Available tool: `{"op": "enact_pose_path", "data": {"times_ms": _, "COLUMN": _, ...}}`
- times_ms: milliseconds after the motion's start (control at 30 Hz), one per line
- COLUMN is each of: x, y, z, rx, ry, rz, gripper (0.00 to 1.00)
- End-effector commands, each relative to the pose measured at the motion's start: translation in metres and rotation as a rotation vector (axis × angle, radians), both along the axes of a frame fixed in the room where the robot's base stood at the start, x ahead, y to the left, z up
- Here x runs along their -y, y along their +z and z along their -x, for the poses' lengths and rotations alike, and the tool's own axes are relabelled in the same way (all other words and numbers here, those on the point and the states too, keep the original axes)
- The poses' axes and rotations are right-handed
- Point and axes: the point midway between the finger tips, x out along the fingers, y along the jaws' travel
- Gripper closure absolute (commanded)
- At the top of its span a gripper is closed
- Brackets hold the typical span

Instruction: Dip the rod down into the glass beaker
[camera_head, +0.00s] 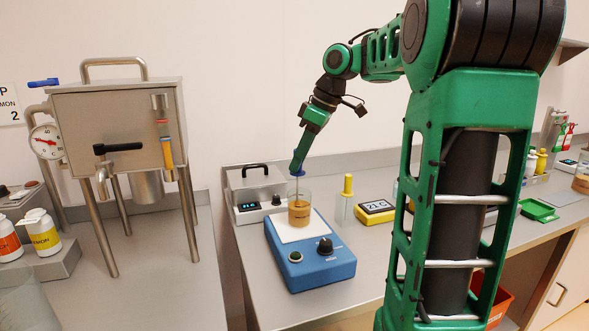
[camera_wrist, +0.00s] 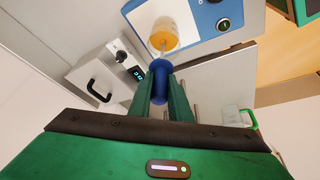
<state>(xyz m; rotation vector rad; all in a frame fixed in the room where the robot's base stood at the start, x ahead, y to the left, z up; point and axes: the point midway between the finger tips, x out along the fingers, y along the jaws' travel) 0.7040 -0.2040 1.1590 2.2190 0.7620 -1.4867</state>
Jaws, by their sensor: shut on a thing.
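My gripper (camera_head: 298,168) is shut on the blue handle (camera_wrist: 160,69) of a thin rod (camera_wrist: 163,47). The blue handle also shows in the head view, just above a glass beaker (camera_head: 300,213). The beaker holds amber-brown liquid and stands on the white top plate of a blue stirrer (camera_head: 310,265). The rod points down from my gripper, and its lower part overlaps the beaker's inside. In the wrist view the rod runs toward the liquid in the beaker (camera_wrist: 167,22). I cannot tell how deep its tip is.
A grey control box (camera_head: 258,203) with a lit display stands behind the stirrer. The bench front right of the stirrer is clear.

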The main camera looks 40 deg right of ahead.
Motion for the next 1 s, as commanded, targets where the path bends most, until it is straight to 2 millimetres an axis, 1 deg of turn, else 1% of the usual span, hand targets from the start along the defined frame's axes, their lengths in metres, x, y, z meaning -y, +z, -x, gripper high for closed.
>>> {"op": "enact_pose_path", "data": {"times_ms": 100, "x": 0.001, "y": 0.015, "z": -0.001, "rx": 0.002, "ry": 0.001, "rz": 0.000, "gripper": 0.99}}
{"op": "enact_pose_path", "data": {"times_ms": 533, "x": 0.001, "y": 0.064, "z": -0.001, "rx": 0.001, "ry": 0.000, "rz": 0.000, "gripper": 0.99}}
{"op": "enact_pose_path", "data": {"times_ms": 667, "x": 0.000, "y": 0.070, "z": 0.000, "rx": 0.000, "ry": 0.000, "rz": 0.000, "gripper": 0.99}}
{"op": "enact_pose_path", "data": {"times_ms": 1000, "x": 0.000, "y": 0.070, "z": 0.000, "rx": 0.000, "ry": -0.001, "rz": 0.000, "gripper": 0.99}}
